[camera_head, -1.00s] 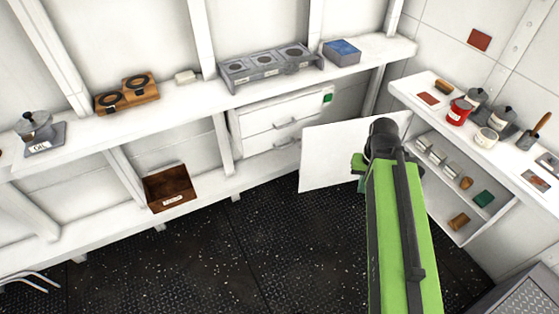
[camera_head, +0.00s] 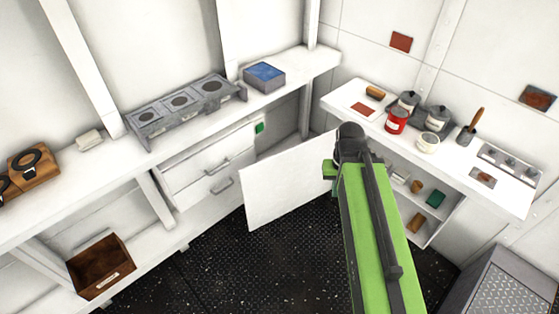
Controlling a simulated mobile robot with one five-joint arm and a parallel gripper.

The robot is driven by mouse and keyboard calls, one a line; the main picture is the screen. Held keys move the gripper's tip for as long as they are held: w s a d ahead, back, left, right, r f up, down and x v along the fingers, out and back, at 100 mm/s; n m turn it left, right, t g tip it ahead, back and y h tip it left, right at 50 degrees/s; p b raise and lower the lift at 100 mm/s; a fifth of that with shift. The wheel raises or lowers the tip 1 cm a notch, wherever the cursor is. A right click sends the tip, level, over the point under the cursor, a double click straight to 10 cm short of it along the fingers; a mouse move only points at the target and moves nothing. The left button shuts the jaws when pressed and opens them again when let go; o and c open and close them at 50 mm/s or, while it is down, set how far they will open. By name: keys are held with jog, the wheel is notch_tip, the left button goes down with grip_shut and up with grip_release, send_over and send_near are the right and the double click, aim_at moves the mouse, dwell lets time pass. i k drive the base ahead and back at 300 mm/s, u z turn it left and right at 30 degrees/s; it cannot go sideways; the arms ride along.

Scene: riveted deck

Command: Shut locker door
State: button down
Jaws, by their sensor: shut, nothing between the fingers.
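The locker door (camera_head: 285,186) is a plain white panel, standing wide open to the left of the locker. The locker (camera_head: 452,213) is the white cabinet under the right-hand counter; its shelves are exposed. My green and black arm reaches forward from the bottom of the picture, and its end overlaps the door's right edge. My gripper (camera_head: 329,171) shows only as a small green part beside the dark wrist; its fingertips are mostly hidden behind the arm. It is shut and empty. I cannot tell whether it touches the door.
Small items, including a green block (camera_head: 435,199), lie on the locker shelves. Pots and a red can (camera_head: 397,121) stand on the counter above. White drawers (camera_head: 210,172) are left of the door. A grey metal box (camera_head: 502,284) stands at lower right. The dark floor (camera_head: 250,275) is clear in front.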

aim_at(274, 187)
jog(key=u, duration=0.25)
jog(key=i, duration=0.9)
jog(key=u, duration=0.6)
